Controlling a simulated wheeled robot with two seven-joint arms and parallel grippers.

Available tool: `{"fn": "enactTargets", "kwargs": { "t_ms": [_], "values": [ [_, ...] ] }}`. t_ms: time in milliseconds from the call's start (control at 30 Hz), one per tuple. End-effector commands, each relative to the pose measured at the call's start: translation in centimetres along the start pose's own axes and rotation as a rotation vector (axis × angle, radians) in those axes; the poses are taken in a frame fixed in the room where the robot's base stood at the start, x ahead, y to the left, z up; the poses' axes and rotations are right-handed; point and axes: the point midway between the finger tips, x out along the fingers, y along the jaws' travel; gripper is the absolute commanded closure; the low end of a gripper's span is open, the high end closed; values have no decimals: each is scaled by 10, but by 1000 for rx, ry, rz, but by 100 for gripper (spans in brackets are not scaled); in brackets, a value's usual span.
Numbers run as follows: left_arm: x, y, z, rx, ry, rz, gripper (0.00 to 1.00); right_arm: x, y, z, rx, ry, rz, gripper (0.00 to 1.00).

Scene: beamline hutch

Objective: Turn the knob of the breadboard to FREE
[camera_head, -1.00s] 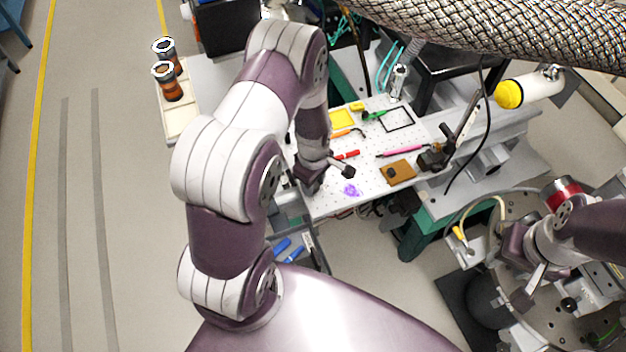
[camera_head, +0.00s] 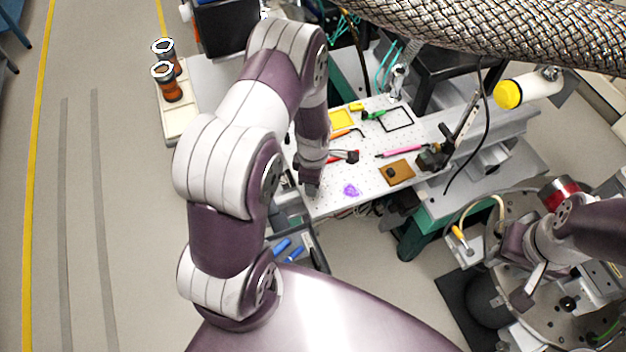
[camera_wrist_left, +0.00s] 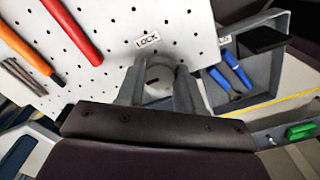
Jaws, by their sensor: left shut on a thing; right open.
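The white perforated breadboard (camera_head: 325,203) stands left of the round stage in the head view and fills the upper left of the left wrist view (camera_wrist_left: 120,40). Its round grey knob (camera_wrist_left: 160,75) is at the board's edge, with a slot showing on its face. A LOCK label (camera_wrist_left: 147,39) is just above the knob. My right gripper (camera_head: 524,297) is open over the round stage.
A grey drawer or tray (camera_wrist_left: 262,75) with blue-handled tools is beside the knob. Pens, a yellow square (camera_head: 341,118), a brown block (camera_head: 397,172) and a purple piece (camera_head: 351,190) lie on the board. A braided hose (camera_head: 480,30) crosses above.

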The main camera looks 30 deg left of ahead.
Motion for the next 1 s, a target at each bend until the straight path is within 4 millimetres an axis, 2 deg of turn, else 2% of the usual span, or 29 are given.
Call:
{"fn": "enactTargets", "kwargs": {
  "t_ms": [267,300,367,633,733,867,1000],
  "values": [
    [-2,3,0,-2,-1,9,94,-1,0,0,0,0,0,57],
    [-2,3,0,-2,-1,9,54,-1,0,0,0,0,0,57],
    [-2,3,0,-1,-1,8,38,-1,0,0,0,0,0,57],
    [-1,1,0,-1,-1,4,38,0,0,0,0,0,0,57],
    [-8,2,0,0,-1,6,38,1,0,0,0,0,0,57],
    [-34,3,0,0,-1,10,38,5,0,0,0,0,0,57],
    [-73,2,0,0,-1,10,38,9,0,1,0,0,0,57]
  ]
}}
